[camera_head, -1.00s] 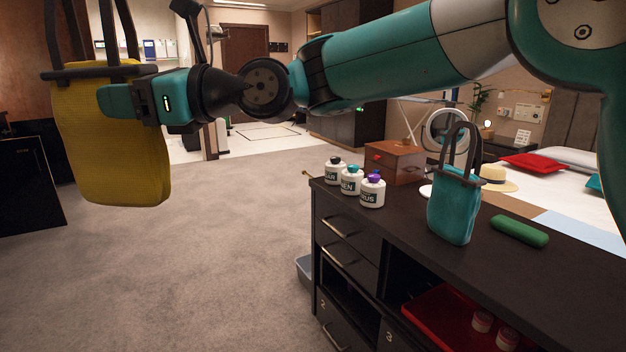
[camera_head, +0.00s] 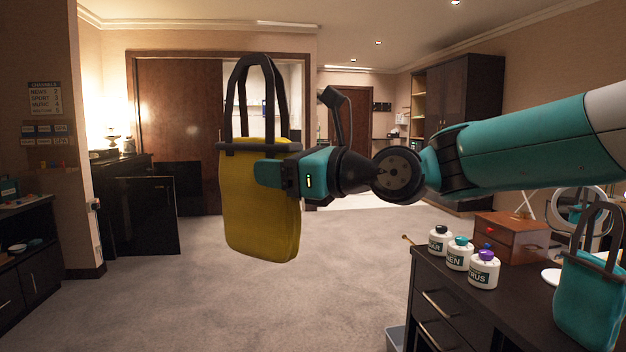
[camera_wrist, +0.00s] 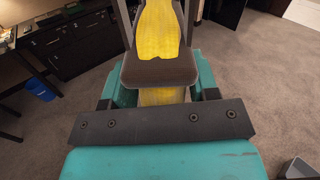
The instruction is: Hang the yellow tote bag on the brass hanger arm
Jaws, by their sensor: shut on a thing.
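The yellow tote bag (camera_head: 262,215) has dark upright handles and hangs in the air left of centre in the head view. My gripper (camera_head: 272,172) is shut on the tote near its dark top band. In the wrist view, the tote (camera_wrist: 160,35) shows between the teal fingers of my gripper (camera_wrist: 160,88), with a dark block in front of it. The tote is clear of all furniture. I cannot make out the brass hanger arm for certain; a small brass-coloured rod (camera_head: 408,240) shows at the dark cabinet's far left corner.
The dark cabinet (camera_head: 455,300) at right bears several white jars, a wooden box (camera_head: 510,238) and a teal tote (camera_head: 588,300). A bin (camera_head: 395,338) stands beside it. Dark furniture (camera_head: 35,265) stands at far left. The carpet between is clear.

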